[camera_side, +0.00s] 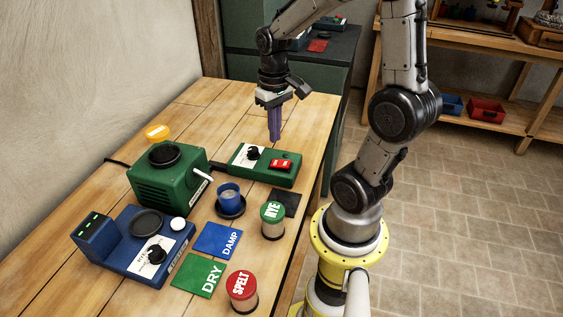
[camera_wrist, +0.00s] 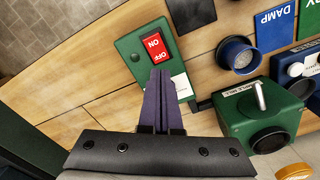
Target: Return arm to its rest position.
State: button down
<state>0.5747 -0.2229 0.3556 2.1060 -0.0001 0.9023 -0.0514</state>
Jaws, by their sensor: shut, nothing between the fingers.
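My gripper (camera_side: 274,138) points down above the wooden table, over the back edge of a green switch box (camera_side: 264,166). Its purple fingers are together and hold nothing. In the wrist view the shut fingers (camera_wrist: 160,75) lie in front of part of the green box (camera_wrist: 128,48), close to its red ON/OFF rocker switch (camera_wrist: 155,45). I cannot tell from these views whether the fingertips touch the box. My arm is bent over the table from its yellow-ringed base at the right.
Left of the switch box stand a green mill (camera_side: 170,178) and a blue device (camera_side: 135,245). Nearer are a blue cup (camera_side: 230,198), RYE (camera_side: 272,218) and SPELT (camera_side: 242,290) jars, and DAMP (camera_side: 222,240) and DRY (camera_side: 198,276) mats. The table's back (camera_side: 205,100) is clear.

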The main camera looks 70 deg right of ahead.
dwell(0.5)
jog(key=a+r+n+t, duration=0.3)
jog(key=a+r+n, duration=0.1)
jog(key=a+r, duration=0.35)
jog(key=s+a+r+n+t, duration=0.1)
jog(key=s+a+n+t, duration=0.1)
jog(key=s+a, duration=0.3)
jog(key=shift+a+r+t, duration=0.35)
jog(key=shift+a+t, duration=0.05)
jog(key=shift+a, duration=0.35)
jog(key=shift+s, duration=0.1)
